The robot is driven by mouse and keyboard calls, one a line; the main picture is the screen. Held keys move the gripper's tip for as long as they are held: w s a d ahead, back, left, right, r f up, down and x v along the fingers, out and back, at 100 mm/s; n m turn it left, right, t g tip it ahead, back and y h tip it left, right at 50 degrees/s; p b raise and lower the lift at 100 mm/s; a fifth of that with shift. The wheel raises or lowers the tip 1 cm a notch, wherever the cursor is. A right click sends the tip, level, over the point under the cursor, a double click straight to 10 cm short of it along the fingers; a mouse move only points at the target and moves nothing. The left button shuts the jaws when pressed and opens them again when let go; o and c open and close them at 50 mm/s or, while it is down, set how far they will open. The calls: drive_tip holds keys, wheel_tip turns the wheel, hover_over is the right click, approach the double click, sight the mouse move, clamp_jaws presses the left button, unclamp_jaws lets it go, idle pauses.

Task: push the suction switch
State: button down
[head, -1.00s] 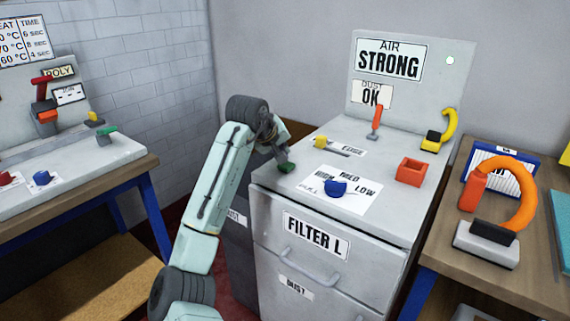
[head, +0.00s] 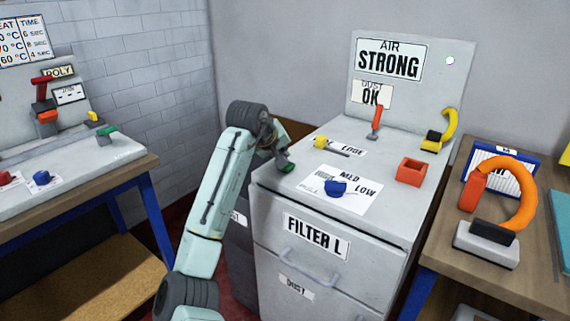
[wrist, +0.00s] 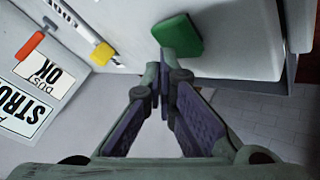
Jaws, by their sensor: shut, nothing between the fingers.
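A green switch cap (head: 287,169) sits at the left front edge of the grey filter cabinet's top (head: 300,186). No readable label marks it as the suction switch. It also shows in the wrist view (wrist: 182,34), just ahead of the fingertips. My gripper (head: 279,161) is shut and empty, pointing down at this edge. In the wrist view my gripper's fingertips (wrist: 162,84) are together, very close to the green cap; I cannot tell whether they touch it.
The AIR sign (head: 389,60) reads STRONG. Another table (head: 130,165) is left; an orange-handled tool (head: 488,245) is right.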

drive_tip(key=shift+f, duration=0.5)
drive_tip(key=shift+r, duration=0.1)
idle(0.3)
drive_tip(key=shift+r+p, duration=0.9)
drive_tip(key=shift+r, duration=0.05)
wheel_tip(320, 180, up, 6)
drive_tip(key=p, duration=0.5)
drive_tip(key=shift+p, duration=0.3)
